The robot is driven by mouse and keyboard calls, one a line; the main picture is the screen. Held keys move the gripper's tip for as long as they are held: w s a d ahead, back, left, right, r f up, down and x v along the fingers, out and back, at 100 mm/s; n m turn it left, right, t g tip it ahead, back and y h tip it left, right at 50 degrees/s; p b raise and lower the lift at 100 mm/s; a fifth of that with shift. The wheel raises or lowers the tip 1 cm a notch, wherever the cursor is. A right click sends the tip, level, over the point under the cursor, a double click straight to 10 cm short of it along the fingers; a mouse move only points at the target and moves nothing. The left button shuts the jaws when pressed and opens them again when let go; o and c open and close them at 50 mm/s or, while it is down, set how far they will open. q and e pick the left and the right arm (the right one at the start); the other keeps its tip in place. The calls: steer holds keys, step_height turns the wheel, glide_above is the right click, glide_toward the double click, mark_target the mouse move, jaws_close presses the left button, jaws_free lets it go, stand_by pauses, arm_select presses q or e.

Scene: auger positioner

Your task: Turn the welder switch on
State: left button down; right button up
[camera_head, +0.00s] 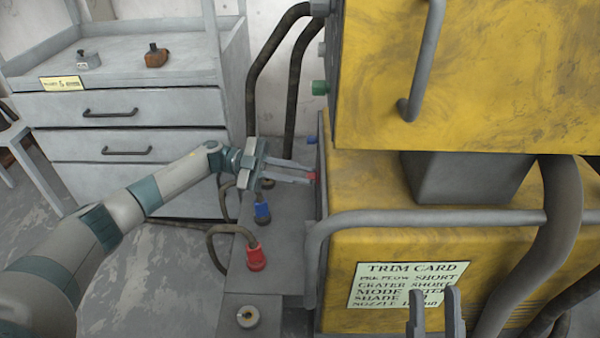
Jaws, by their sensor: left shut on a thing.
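The welder is a big worn yellow machine (400,185) on the right. Small coloured fittings stick out of its left side: a green one (320,88), a blue one (311,139) and a red one (313,176). My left gripper (308,174) reaches in from the left, its fingers pointing right with their tips at the red fitting. It is shut on this red fitting, which the fingertips partly cover. Whether it is the welder switch, and its setting, I cannot tell. My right gripper (435,300) is at the bottom, in front of the trim card, its fingers apart and empty.
A trim card (365,283) is on the lower yellow panel. A grey rail (430,217) crosses the machine's front. Cables with blue (262,213) and red (256,257) plugs lie below my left gripper. A grey drawer cabinet (130,130) stands behind, left.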

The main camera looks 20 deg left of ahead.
arm_select(q)
steer(key=shift+m, duration=0.4)
steer(key=c, duration=1.7)
jaws_free()
steer(key=shift+a, duration=0.1)
steer(key=shift+a+b, duration=0.35)
steer(key=shift+a, duration=8.25)
arm_select(e)
steer(key=shift+w+d+r+t, duration=0.1)
steer(key=shift+d+r+t, duration=0.25)
steer(key=shift+r+t, duration=0.35)
